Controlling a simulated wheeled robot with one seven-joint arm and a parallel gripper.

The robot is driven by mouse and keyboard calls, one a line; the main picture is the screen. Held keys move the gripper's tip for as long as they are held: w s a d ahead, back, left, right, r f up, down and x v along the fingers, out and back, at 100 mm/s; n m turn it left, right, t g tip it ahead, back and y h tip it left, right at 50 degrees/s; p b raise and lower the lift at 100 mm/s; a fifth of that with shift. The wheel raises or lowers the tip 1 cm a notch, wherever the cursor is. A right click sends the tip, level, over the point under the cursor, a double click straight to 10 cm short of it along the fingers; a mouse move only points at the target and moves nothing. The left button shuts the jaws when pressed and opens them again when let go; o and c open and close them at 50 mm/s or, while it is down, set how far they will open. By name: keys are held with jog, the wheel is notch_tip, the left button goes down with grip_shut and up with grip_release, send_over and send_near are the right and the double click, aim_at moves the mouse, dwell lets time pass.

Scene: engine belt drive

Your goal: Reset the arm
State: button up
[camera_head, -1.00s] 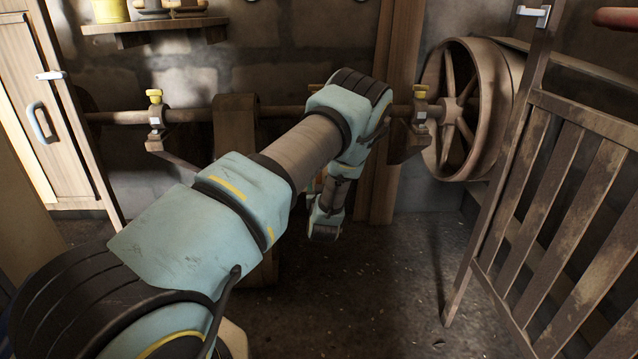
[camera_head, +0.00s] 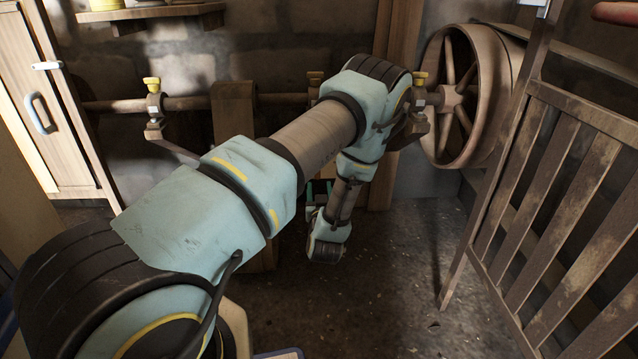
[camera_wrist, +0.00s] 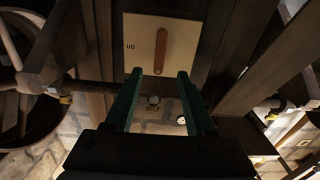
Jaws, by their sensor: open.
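My arm (camera_head: 225,190) reaches from the lower left of the head view toward the back wall, bent at the elbow with its end hanging down. My gripper (camera_wrist: 159,73) shows in the wrist view as two dark green fingers, parallel and apart, with nothing between them. In the head view it is mostly hidden behind my arm; only a bit of green shows. Beyond the fingertips in the wrist view is a pale panel (camera_wrist: 143,48) with small dark letters and a brown lever (camera_wrist: 160,50). The fingers appear clear of the lever; the exact distance cannot be told.
A horizontal shaft (camera_head: 195,102) runs along the wall to a large spoked wheel (camera_head: 474,95) at right. A wooden slatted gate (camera_head: 562,165) stands at right. The floor in the middle is open.

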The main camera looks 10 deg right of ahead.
dwell(0.5)
jog(key=w+a+r+n+g+y, duration=0.1)
jog(key=a+r+n+g+y, duration=0.2)
jog(key=a+r+g, duration=0.6)
jog(key=s+a+r+m+g, duration=0.1)
jog(key=s+a+r+g, duration=0.35)
jog(key=s+a, duration=0.5)
jog(key=s+a+r+m+g, duration=0.1)
jog(key=s+a+r+g, duration=0.35)
jog(key=s, duration=0.85)
notch_tip(320, 180, up, 32)
jog(key=a+t+p, duration=0.2)
jog(key=p, duration=2.9)
jog(key=shift+p, duration=0.35)
